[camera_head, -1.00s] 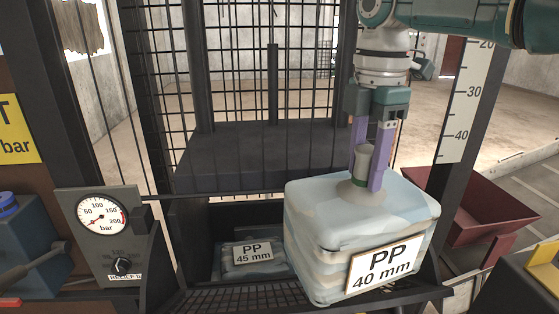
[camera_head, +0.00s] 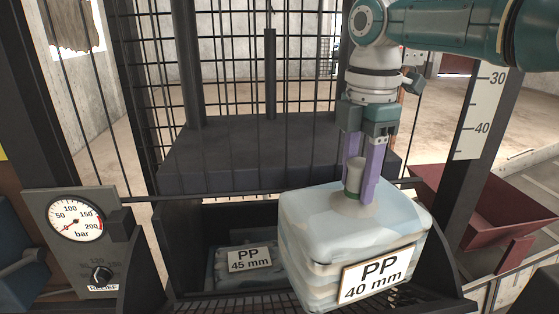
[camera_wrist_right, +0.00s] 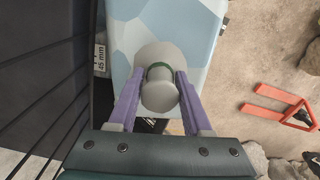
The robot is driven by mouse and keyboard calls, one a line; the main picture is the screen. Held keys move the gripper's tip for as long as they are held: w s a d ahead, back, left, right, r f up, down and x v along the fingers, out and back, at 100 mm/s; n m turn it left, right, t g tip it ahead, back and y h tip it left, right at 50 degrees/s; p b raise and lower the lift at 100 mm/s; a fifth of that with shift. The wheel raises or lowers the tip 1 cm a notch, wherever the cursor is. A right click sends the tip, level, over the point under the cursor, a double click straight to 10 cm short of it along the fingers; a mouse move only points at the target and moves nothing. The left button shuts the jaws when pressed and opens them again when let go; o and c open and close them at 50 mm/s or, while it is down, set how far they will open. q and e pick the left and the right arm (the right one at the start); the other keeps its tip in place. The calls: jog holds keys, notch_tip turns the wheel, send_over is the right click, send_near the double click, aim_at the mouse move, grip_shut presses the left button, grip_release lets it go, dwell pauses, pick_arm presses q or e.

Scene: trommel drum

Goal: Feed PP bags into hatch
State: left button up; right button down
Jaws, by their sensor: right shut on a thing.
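My right gripper (camera_head: 363,190) is shut on the grey neck with a green band on top of the PP 40 mm bag (camera_head: 330,230). The bag is a pale blue and white bale with a label on its front, hanging over the hatch's right part. In the right wrist view, the purple fingers (camera_wrist_right: 158,100) stand either side of the neck, and the bag (camera_wrist_right: 180,28) lies beyond. A PP 45 mm bag (camera_head: 236,262) lies lower inside the dark hatch opening (camera_head: 205,222), left of the held bag. My left gripper is not in view.
A pressure gauge panel (camera_head: 75,235) with a knob stands at the left. A mesh cage (camera_head: 225,60) rises behind a dark block (camera_head: 250,150). A red bin (camera_head: 475,205) and a scale board (camera_head: 480,110) are at the right. An orange fork-shaped thing (camera_wrist_right: 275,105) lies on the floor.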

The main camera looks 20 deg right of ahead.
jog(key=shift+c, duration=1.3)
grip_release()
notch_tip(320, 180, up, 9)
jog(key=b, duration=0.5)
jog(key=s+a+f+m+t+y+p, duration=0.1)
jog(key=s+a+f+m+p, duration=0.15)
jog(key=s+a+f, duration=0.35)
jog(key=s+a+f+m+p, duration=0.25)
jog(key=s+a+f, duration=0.3)
jog(key=f, duration=0.35)
jog(key=s+d+r+m+t+p, duration=0.1)
jog(key=s+r+m+p, duration=0.1)
jog(key=s+m, duration=0.3)
jog(key=s+d+r+m+t+p, duration=0.1)
jog(key=s+m, duration=0.4)
jog(key=s, duration=0.5)
jog(key=shift+d+r+m+t+h+p, duration=0.3)
jog(key=shift+d+r+h+p, duration=0.15)
jog(key=shift+d, duration=0.25)
